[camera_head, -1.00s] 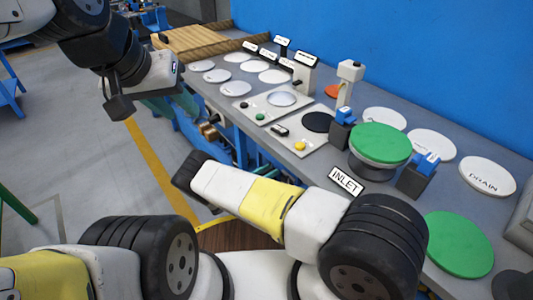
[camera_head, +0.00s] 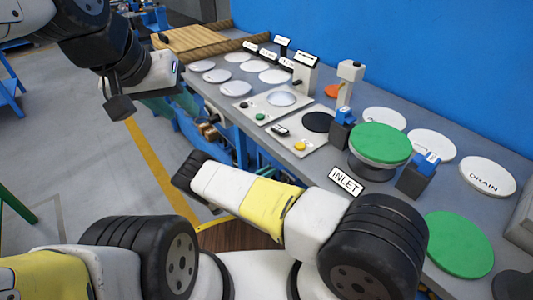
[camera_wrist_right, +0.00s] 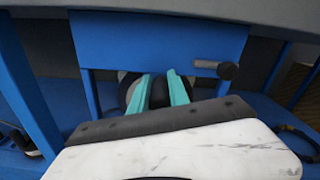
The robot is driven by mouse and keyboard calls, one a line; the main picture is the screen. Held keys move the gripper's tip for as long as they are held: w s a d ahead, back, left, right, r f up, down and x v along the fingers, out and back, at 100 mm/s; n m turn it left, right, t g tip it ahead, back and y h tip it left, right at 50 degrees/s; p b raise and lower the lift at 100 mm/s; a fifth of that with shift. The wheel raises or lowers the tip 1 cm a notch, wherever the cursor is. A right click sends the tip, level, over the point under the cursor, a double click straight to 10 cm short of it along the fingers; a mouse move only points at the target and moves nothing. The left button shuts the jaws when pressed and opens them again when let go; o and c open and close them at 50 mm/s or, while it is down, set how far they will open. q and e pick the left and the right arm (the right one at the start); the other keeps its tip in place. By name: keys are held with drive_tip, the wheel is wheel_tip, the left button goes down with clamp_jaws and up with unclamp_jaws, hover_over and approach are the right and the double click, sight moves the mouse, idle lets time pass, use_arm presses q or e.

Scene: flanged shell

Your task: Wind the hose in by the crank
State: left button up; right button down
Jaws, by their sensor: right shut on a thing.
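My right gripper (camera_wrist_right: 158,92) shows in the right wrist view with its two teal fingers shut on a dark grip, apparently the crank's handle (camera_wrist_right: 159,97). A round grey and dark part shows behind the fingers, in front of a blue panel under the bench; most of it is hidden. I cannot make out the hose in either view.
A dark-ended lever (camera_wrist_right: 228,70) sticks out right of my right gripper. Blue legs stand on both sides. The grey bench (camera_head: 225,105) carries white discs, control plates, a green-topped cylinder (camera_head: 380,142) and a green disc (camera_head: 459,243). A brass-coloured part (camera_head: 208,130) shows below its edge.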

drive_tip(key=shift+s, duration=0.1)
idle(0.8)
drive_tip(key=shift+s+d+f+m, duration=0.1)
drive_tip(key=shift+s+d+m, duration=0.2)
drive_tip(key=shift+m, duration=0.45)
drive_tip(key=shift+s+d+f+m, duration=0.1)
drive_tip(key=shift+s+d+m, duration=0.1)
drive_tip(key=shift+s+m, duration=0.4)
drive_tip(key=shift+s+d+f+m, duration=0.2)
drive_tip(key=shift+s+d+m, duration=0.05)
drive_tip(key=shift+m, duration=0.45)
drive_tip(key=shift+s+d+f+m, duration=0.2)
drive_tip(key=shift+m, duration=0.55)
drive_tip(key=shift+s+d+f+m, duration=0.2)
drive_tip(key=shift+s+d+m, duration=0.05)
drive_tip(key=shift+m, duration=0.45)
drive_tip(key=c, duration=1.2)
unclamp_jaws()
drive_tip(key=shift+c, duration=0.2)
drive_tip(key=v, duration=0.8)
